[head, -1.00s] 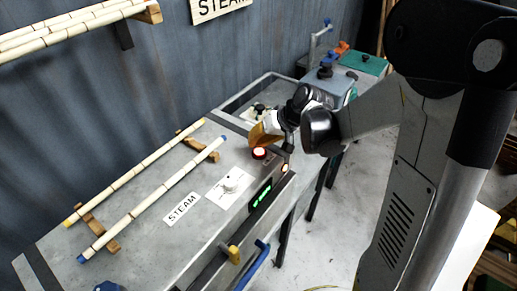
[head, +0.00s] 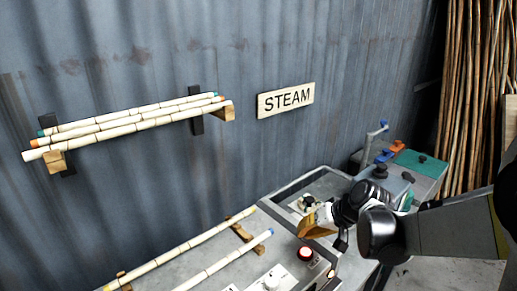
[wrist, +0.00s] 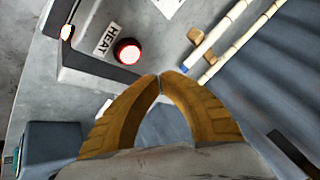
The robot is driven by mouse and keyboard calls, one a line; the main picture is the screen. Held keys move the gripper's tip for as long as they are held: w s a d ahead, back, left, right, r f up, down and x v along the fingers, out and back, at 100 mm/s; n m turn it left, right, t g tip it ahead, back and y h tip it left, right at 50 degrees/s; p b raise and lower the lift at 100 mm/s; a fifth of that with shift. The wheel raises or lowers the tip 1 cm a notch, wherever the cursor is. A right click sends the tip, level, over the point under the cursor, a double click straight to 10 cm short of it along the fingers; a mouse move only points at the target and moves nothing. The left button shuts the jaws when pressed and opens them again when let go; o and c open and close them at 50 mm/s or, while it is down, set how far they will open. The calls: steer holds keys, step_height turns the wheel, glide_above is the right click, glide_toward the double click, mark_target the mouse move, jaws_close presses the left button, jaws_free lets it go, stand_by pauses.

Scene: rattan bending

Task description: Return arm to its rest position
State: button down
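My gripper (head: 314,225) is at the lower right of the head view, above the grey steam bench (head: 258,268) and near the red button (head: 305,253). In the wrist view its two yellow-brown fingers (wrist: 160,77) meet at the tips, with nothing between them. The red button (wrist: 127,51) lies beyond the fingertips, beside a HEAT label (wrist: 107,37), and is apart from them. My arm reaches in from the right edge of the head view.
Two rattan poles (head: 190,246) (head: 232,259) lie on wooden supports on the bench. A wall rack (head: 222,116) holds several more poles beside the STEAM sign (head: 286,100). A blue-grey device (head: 386,180) and a green mat (head: 421,163) are behind my gripper.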

mark_target(303, 278)
steer(key=s+f+b, duration=0.2)
steer(key=s+b, duration=0.1)
steer(key=b, duration=0.1)
steer(key=s+f+h+b, duration=0.1)
steer(key=s+f+b, duration=0.1)
steer(key=s+b, duration=0.1)
steer(key=s+f+h+b, duration=0.1)
steer(key=s+f+b, duration=0.1)
steer(key=b, duration=0.3)
steer(key=shift+s+a+f, duration=0.15)
steer(key=shift+s+a, duration=0.05)
steer(key=shift+s, duration=0.25)
steer(key=shift+s+a+f, duration=0.15)
steer(key=shift+s, duration=0.3)
steer(key=s+d+f+t+h+b, duration=0.1)
steer(key=s+f+h+b, duration=0.1)
steer(key=s+f+b, duration=0.7)
steer(key=shift+s+d+n+h+b, duration=0.3)
steer(key=shift+s+b, duration=0.1)
steer(key=shift+b, duration=0.55)
